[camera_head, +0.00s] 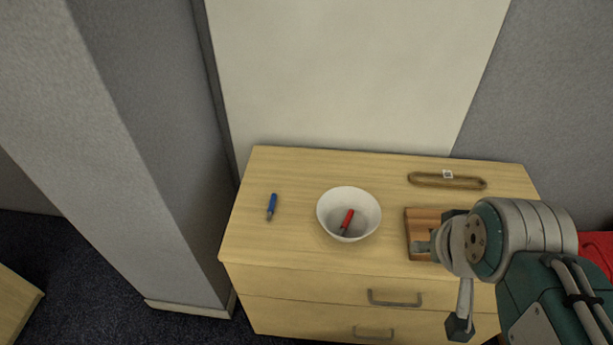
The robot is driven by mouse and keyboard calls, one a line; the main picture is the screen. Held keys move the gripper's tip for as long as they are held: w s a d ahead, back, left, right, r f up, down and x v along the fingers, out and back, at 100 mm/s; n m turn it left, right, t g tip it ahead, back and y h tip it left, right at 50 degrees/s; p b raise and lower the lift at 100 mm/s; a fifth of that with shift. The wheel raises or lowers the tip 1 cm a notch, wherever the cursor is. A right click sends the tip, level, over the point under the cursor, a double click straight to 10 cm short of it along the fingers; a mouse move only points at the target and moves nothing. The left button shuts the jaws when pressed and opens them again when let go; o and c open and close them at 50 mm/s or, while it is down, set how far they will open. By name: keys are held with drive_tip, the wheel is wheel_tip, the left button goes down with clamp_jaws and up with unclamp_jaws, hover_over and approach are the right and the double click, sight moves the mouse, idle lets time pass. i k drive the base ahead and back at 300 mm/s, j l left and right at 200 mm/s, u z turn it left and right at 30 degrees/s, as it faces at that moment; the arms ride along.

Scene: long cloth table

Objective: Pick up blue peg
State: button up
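A small blue peg (272,204) with a darker tip at its lower end lies on the left part of a wooden dresser top (290,170). Nothing touches it. My arm comes in from the lower right, far to the right of the peg. My gripper (459,327) is partly in view, hanging in front of the dresser's drawers. The view does not show whether its fingers are open or shut.
A white bowl (331,205) holding a red peg (347,220) stands right of the blue peg. A brown wooden tray (420,215) is partly hidden by my arm. A long tan oval object (430,181) with a white tag lies behind. A wall stands left of the dresser.

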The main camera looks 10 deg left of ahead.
sight(273, 197)
drive_tip(key=j, duration=1.2)
drive_tip(key=i+j, duration=0.1)
drive_tip(key=j, duration=1.1)
drive_tip(key=i+l+z, duration=0.05)
